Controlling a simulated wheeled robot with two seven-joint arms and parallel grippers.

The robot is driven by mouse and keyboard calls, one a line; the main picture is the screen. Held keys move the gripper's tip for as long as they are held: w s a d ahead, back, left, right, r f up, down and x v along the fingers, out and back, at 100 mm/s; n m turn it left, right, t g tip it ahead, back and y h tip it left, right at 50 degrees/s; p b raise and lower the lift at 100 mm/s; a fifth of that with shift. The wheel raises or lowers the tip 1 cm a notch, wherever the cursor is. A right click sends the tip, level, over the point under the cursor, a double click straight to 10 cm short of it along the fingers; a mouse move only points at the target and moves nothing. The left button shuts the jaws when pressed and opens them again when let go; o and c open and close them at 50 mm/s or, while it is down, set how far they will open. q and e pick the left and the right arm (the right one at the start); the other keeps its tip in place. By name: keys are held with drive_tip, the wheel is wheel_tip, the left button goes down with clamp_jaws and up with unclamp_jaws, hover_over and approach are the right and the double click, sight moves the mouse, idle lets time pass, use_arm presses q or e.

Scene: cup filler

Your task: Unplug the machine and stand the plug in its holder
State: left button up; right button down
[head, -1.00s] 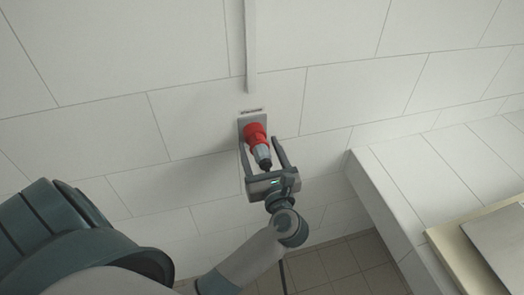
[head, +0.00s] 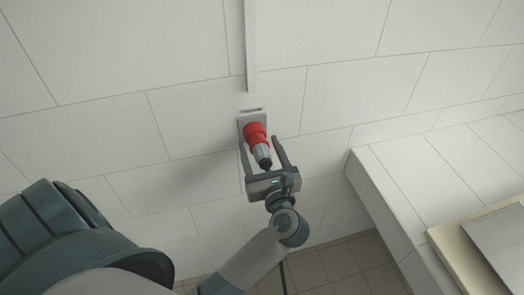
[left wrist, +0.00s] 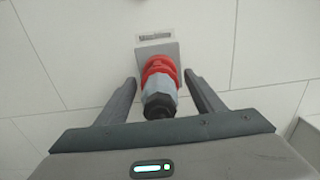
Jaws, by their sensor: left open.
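The plug, with a red front and a grey body (head: 262,154), sits in the red wall socket (head: 254,131) on a grey backing plate. In the left wrist view the plug's grey body (left wrist: 159,93) ends in a black cable gland. My left gripper (head: 260,143) is open, with one finger on each side of the plug. In the left wrist view a gap shows between the plug and each finger of the gripper (left wrist: 160,80). The plug's holder is not in view. My right gripper is not in view.
A vertical conduit (head: 250,45) runs down the tiled wall to just above the socket. A tiled ledge (head: 440,170) juts out on the right, with a pale board (head: 445,240) on it. The tiled floor (head: 335,270) shows below.

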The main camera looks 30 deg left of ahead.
sight(267, 167)
use_arm(q)
drive_tip(key=shift+c, duration=0.6)
drive_tip(key=c, duration=1.3)
drive_tip(key=shift+d, duration=0.1)
drive_tip(key=shift+v, duration=0.9)
drive_tip(key=shift+b+v, duration=0.7)
drive_tip(key=shift+v, duration=1.25)
drive_tip(key=shift+s, duration=0.1)
